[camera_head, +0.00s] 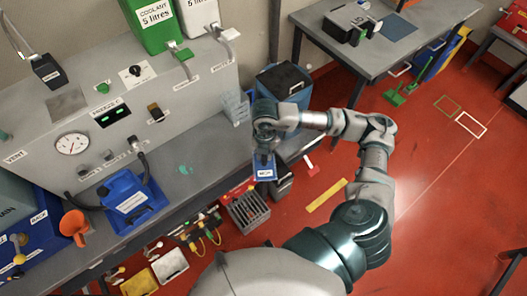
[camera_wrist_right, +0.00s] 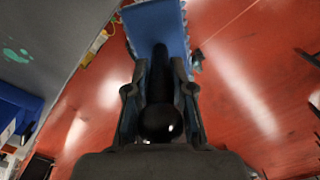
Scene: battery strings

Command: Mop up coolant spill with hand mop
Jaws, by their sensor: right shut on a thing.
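A small green coolant spill (camera_head: 184,169) lies on the grey bench top, right of the blue jug. It also shows at the left edge of the right wrist view (camera_wrist_right: 15,54). My right gripper (camera_head: 263,150) is shut on the black handle of the hand mop, whose blue head (camera_head: 264,172) shows below the fingers. The right wrist view shows the black handle (camera_wrist_right: 160,95) between the fingers and the blue mop head (camera_wrist_right: 158,22) beyond it. The mop is right of the spill and apart from it, near the bench's front edge. My left gripper is not in view.
A blue jug (camera_head: 131,200) and an orange funnel (camera_head: 74,225) are left on the bench (camera_head: 210,155). A panel with a gauge (camera_head: 72,144) stands behind. A blue bin (camera_head: 284,82) stands beyond the bench's right end. Bench top around the spill is clear.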

